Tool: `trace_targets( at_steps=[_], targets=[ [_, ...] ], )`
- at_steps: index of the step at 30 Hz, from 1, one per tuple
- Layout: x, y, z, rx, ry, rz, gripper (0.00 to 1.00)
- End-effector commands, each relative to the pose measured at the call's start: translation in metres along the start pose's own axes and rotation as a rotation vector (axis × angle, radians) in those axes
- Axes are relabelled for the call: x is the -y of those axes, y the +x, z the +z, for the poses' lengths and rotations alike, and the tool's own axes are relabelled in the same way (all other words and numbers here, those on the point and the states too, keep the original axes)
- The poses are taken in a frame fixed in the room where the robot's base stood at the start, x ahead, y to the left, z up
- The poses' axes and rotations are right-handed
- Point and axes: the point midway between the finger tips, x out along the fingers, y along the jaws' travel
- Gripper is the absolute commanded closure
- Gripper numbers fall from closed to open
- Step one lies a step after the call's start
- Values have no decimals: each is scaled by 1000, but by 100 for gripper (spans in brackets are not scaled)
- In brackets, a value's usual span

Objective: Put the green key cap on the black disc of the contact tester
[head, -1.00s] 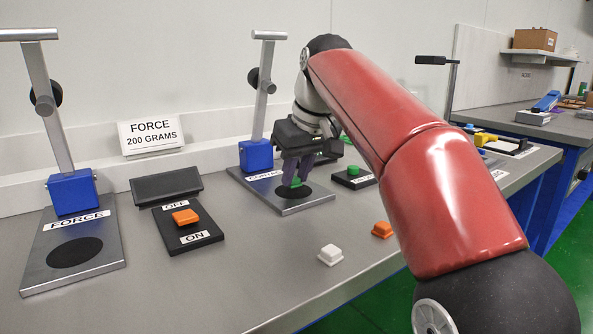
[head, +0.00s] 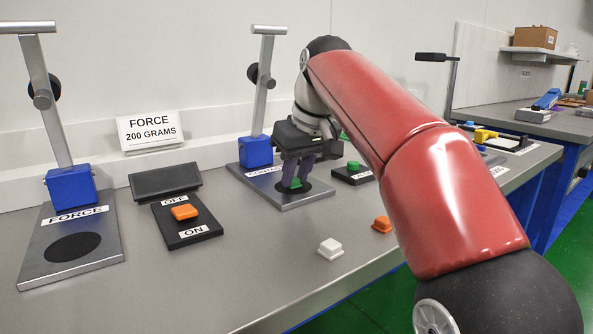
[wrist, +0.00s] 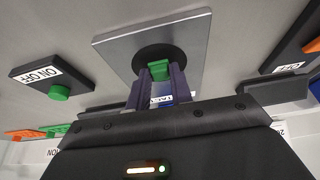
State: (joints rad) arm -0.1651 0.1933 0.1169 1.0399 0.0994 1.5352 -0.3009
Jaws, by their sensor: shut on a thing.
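The green key cap (head: 296,183) is held between the fingers of my gripper (head: 294,180), over the contact tester's black disc (head: 307,188). In the wrist view the cap (wrist: 159,70) shows between the fingertips, in front of the disc (wrist: 166,52). The cap is at or just above the disc; I cannot tell whether it touches. The contact tester (head: 290,203) is a grey metal plate with a blue block (head: 256,152) and a tilted post. Its label is partly hidden by my gripper.
The force tester (head: 110,265) stands at the left. An ON/OFF switch with an orange cap (head: 184,212) lies between the testers. A switch with a green button (head: 353,166) is right of the contact tester. White (head: 330,248) and orange (head: 382,224) caps lie near the front edge.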

Motion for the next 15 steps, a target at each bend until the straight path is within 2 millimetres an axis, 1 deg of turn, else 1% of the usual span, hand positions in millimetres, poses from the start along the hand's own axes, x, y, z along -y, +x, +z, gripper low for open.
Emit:
trace_targets(
  at_steps=[1, 2, 7, 15],
  targets=[
    [0, 2, 1, 0, 0, 0, 100],
    [0, 1, 0, 0, 0, 0, 76],
    [0, 1, 0, 0, 0, 0, 53],
    [0, 0, 0, 0, 0, 0, 53]
  ],
)
